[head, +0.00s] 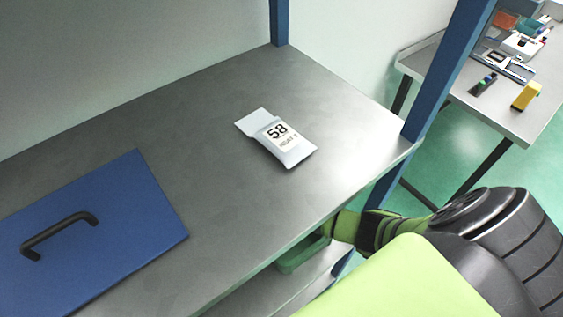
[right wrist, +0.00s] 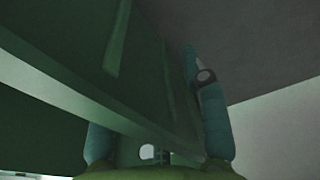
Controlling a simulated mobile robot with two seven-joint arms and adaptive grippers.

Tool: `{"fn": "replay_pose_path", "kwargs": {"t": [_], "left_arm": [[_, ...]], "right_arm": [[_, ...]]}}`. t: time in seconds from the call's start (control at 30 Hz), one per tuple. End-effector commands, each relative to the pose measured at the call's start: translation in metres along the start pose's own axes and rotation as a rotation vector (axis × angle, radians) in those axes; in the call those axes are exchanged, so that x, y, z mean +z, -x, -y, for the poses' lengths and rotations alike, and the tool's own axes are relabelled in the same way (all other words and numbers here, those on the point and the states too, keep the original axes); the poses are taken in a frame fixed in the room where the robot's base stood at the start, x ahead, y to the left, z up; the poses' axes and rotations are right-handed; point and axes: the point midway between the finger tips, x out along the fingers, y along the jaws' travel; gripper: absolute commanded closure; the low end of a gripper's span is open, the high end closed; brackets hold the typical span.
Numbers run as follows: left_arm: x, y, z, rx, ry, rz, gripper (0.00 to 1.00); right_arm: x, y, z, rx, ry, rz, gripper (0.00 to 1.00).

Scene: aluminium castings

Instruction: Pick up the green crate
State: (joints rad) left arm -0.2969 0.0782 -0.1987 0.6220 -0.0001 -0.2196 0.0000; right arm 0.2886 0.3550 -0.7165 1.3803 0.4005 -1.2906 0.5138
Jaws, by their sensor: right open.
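The green crate (head: 300,255) is mostly hidden under the metal shelf top in the head view; only a small part of its edge shows below the shelf's front edge. In the right wrist view the crate (right wrist: 60,85) fills much of the picture as a dark green wall with a lighter rim running down towards the gripper. My right gripper (right wrist: 152,105) is open, with one teal finger on each side of the picture and the crate's rim running between them. I cannot tell whether the fingers touch it. In the head view the right gripper is hidden by the shelf. My left gripper is out of view.
On the shelf top (head: 200,130) lie a white packet (head: 292,152) marked 58 and a blue panel (head: 130,215) with a black handle. A blue post (head: 435,85) stands close to my right arm. A second table (head: 500,115) with several items stands at the back right.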

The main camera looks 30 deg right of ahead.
Motion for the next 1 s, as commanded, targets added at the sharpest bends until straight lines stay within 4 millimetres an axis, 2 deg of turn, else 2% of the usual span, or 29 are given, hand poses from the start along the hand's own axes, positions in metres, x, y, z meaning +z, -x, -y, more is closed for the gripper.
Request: {"fn": "replay_pose_path", "kwargs": {"t": [0.1, 0.13, 0.23, 0.77, 0.93, 1.0], "left_arm": [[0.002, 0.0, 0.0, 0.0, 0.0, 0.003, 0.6], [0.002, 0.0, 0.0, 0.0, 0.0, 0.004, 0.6], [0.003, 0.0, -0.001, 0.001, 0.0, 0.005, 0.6], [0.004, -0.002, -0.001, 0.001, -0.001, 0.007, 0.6], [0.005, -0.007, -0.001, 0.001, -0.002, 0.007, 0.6], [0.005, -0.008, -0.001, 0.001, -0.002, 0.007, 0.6]], "right_arm": [[0.0, 0.0, 0.0, 0.0, 0.0, -0.001, 0.56], [0.0, 0.0, 0.0, 0.0, 0.0, -0.001, 0.6], [0.0, 0.0, 0.0, 0.0, 0.0, -0.001, 1.0], [-0.001, 0.002, 0.0, -0.001, 0.001, -0.004, 1.0], [0.002, 0.007, 0.0, -0.001, 0.001, -0.004, 1.0], [0.0, 0.016, 0.0, -0.001, 0.0, -0.006, 1.0]]}}
